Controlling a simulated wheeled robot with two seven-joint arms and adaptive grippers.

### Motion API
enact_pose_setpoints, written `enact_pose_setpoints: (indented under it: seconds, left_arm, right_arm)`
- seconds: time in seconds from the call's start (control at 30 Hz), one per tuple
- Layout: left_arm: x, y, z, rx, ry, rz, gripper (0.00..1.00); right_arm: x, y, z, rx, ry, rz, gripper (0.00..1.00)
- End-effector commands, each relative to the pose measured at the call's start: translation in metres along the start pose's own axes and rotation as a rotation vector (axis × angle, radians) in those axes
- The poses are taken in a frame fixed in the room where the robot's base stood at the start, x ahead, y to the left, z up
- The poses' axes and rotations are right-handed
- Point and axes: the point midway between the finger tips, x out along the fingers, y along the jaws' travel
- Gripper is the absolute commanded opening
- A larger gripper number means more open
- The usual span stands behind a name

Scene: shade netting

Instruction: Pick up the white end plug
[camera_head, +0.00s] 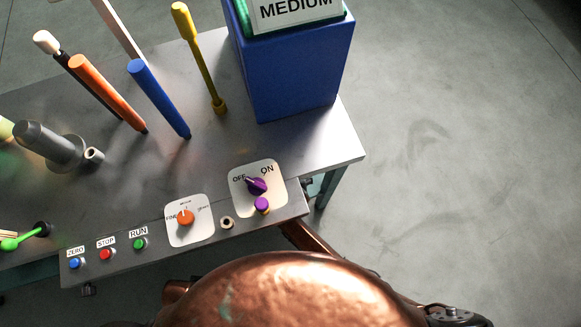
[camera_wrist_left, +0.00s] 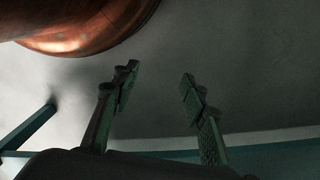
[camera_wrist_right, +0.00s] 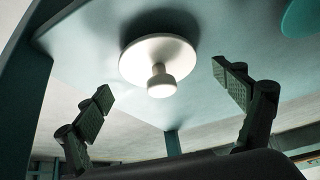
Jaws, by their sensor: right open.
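A white end plug (camera_wrist_right: 158,62), a round disc with a short stubby knob, shows in the right wrist view against a pale teal surface (camera_wrist_right: 225,85). My right gripper (camera_wrist_right: 162,78) is open and empty. The plug lies beyond its fingertips and shows between them, with the knob towards the camera. No finger appears to touch it. My left gripper (camera_wrist_left: 160,76) is open with nothing between its fingers, over grey floor. Neither gripper shows in the head view, and I cannot make out this plug there.
In the head view a grey table (camera_head: 190,135) holds a blue box (camera_head: 292,70), a grey flanged piece (camera_head: 50,145), several upright rods and a control strip with buttons and knobs. A teal disc (camera_wrist_right: 302,16) lies right of the plug. Open floor (camera_head: 460,150) is at right.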

Motion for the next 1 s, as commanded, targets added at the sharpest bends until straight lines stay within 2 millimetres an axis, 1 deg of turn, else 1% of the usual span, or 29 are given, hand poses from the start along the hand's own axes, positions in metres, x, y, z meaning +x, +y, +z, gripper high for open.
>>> enact_pose_setpoints:
  seconds: [0.07,0.1,0.2,0.33,0.57,1.0]
  left_arm:
    - [-0.011,0.003,-0.001,-0.001,0.002,0.005,0.40]
    - [-0.013,0.005,-0.003,0.001,0.011,0.012,0.40]
    - [-0.021,0.007,-0.006,0.003,0.027,0.022,0.40]
    - [-0.027,0.011,-0.009,0.004,0.038,0.028,0.40]
    - [-0.029,0.011,-0.009,0.004,0.040,0.028,0.40]
    - [-0.028,0.011,-0.009,0.004,0.039,0.028,0.40]
  right_arm:
    - [0.008,0.001,0.004,-0.001,-0.003,0.000,0.89]
    - [0.015,0.001,0.004,-0.001,-0.003,0.000,0.89]
    - [0.023,0.000,0.003,0.000,-0.002,0.000,0.89]
    - [0.026,0.000,0.002,0.001,-0.001,-0.001,0.89]
    - [0.025,0.000,0.001,0.001,0.000,-0.001,0.89]
    - [0.025,0.001,0.001,0.001,0.000,0.000,0.58]
